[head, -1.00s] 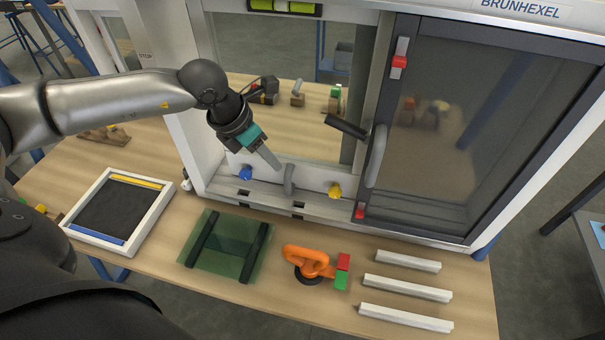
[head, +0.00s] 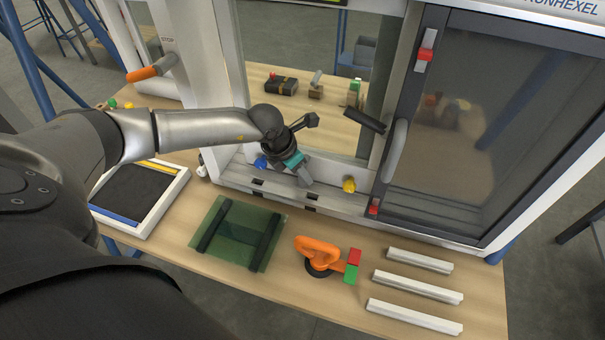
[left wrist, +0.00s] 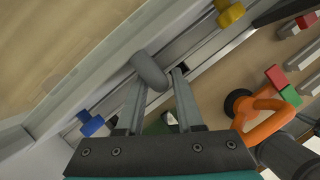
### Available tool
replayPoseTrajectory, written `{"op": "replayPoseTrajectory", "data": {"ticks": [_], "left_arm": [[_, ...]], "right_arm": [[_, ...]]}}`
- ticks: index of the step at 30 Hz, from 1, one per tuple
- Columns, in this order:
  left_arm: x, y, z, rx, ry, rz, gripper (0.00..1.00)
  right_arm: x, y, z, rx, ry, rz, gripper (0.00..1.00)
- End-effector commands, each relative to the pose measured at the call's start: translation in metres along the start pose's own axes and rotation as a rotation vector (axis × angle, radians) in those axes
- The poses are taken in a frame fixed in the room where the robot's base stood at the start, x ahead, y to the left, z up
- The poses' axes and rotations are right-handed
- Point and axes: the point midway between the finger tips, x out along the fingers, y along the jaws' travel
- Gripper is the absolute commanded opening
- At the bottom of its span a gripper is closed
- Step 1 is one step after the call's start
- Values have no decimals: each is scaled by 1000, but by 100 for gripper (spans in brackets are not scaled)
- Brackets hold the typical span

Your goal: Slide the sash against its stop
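The light-framed sash (head: 330,187) has a clear pane and a low bottom rail, with a blue knob (head: 261,162) and a yellow knob (head: 349,185) along it. Its grey bow handle (left wrist: 150,71) shows in the left wrist view. My left gripper (head: 303,178) is at this handle, and in the left wrist view its two fingers (left wrist: 157,88) stand apart on either side of the handle's lower end. I cannot tell whether they touch it. In the head view the gripper mostly hides the handle. My right gripper is not in view.
A dark-framed door (head: 460,125) is at right. An orange lever (head: 150,70) sits near a STOP label at upper left. On the table are a framed tray (head: 165,205), green glass (head: 245,255), an orange suction lifter (head: 318,252) and white bars (head: 415,316).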

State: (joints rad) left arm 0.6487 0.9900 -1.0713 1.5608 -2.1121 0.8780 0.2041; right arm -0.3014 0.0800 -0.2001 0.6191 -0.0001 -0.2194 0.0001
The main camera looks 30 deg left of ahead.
Motion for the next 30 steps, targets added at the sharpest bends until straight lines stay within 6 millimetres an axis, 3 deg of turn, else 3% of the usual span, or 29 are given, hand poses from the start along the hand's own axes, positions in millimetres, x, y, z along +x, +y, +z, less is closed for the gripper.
{"op": "replayPoseTrajectory", "data": {"ticks": [13,22,30], "left_arm": [[8,0,0,1,0,0,36],[8,0,0,1,0,0,2],[8,-1,0,1,0,-1,0]], "right_arm": [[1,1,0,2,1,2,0],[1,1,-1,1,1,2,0],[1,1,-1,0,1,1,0]]}}
